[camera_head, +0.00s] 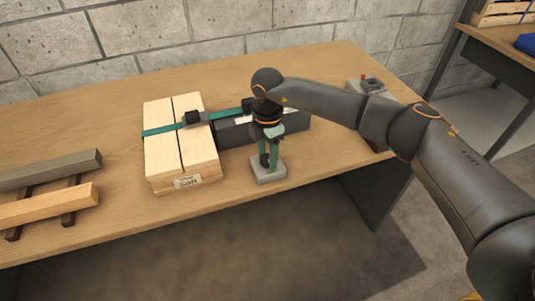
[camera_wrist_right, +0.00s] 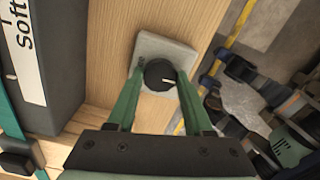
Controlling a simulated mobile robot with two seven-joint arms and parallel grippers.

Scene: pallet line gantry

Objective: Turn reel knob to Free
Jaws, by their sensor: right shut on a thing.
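The black round knob (camera_wrist_right: 159,75) sits on a square light grey base near the front edge of the wooden table. A short white pointer mark on its face points to the right and slightly down in the wrist view. The grey base (camera_head: 267,175) also shows in the head view, with my right gripper (camera_head: 267,160) pointing down over it. In the wrist view the green fingers of the right gripper (camera_wrist_right: 160,76) are shut on the knob, one on each side. I see no readable Free marking at the knob. My left gripper is not in view.
A strapped timber stack (camera_head: 160,155) stands left of the knob, its teal strap (camera_head: 225,114) running to a dark box (camera_head: 232,135) close behind the gripper. Loose beams (camera_head: 50,168) lie at far left. A grey box with a red button (camera_head: 372,84) stands behind my right arm.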

